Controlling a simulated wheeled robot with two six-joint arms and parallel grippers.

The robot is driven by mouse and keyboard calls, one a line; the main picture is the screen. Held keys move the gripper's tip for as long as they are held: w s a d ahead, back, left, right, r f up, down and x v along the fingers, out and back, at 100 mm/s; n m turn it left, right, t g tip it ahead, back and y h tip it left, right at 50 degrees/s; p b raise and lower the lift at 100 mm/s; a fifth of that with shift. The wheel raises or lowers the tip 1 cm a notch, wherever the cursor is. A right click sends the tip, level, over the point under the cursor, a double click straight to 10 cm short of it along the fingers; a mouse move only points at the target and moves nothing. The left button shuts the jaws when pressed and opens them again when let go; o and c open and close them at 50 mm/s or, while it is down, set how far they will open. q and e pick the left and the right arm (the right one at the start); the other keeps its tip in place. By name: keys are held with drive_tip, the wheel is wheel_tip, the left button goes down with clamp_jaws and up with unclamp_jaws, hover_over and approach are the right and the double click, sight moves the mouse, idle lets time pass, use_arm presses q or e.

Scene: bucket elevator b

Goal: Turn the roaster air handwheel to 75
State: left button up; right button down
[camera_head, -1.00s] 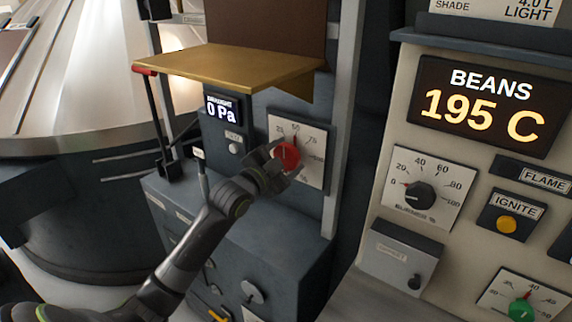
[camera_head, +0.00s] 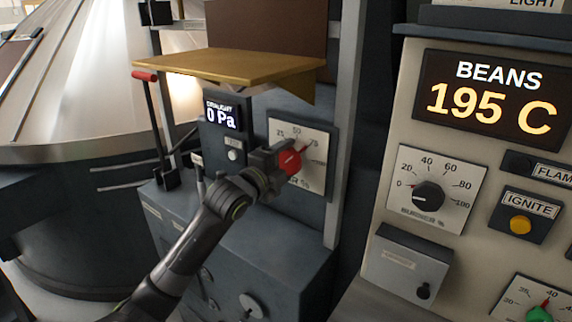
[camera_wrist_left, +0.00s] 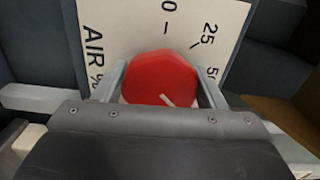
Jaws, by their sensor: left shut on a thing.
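The roaster air handwheel is a red knob (camera_head: 290,162) on a white dial plate (camera_head: 319,170), with a scale and "AIR %" lettering partly covered by my gripper. Its pointer slants up and right, close to the 75 mark. My left gripper (camera_head: 280,160) reaches in from the lower left and is shut on the knob. In the left wrist view the red knob (camera_wrist_left: 160,78) sits between the two fingers (camera_wrist_left: 162,90), with a short white line near its lower edge. The 0, 25 and part of the 50 show there. My right gripper is not in view.
A brass-coloured shelf (camera_head: 230,66) juts out above the dial. A lever with a red grip (camera_head: 145,75) stands to the left. A grey upright post (camera_head: 345,130) is close on the right, with the burner panel (camera_head: 385,215) beyond it.

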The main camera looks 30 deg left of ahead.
use_arm(q)
drive_tip(key=shift+m, duration=0.3)
drive_tip(key=o, duration=1)
drive_tip(key=shift+s+a+f, duration=0.1)
drive_tip(key=shift+s, duration=0.45)
drive_tip(key=shift+s+a+b, duration=0.2)
drive_tip(key=shift+s+a, duration=0.15)
drive_tip(key=shift+s, duration=2.35)
drive_tip(key=shift+s+a+b, duration=0.25)
drive_tip(key=shift+s+a, duration=0.15)
drive_tip(key=shift+s, duration=2.3)
drive_tip(key=shift+s+a+b, duration=0.2)
drive_tip(key=shift+s+a, duration=0.15)
drive_tip(key=shift+s, duration=2.35)
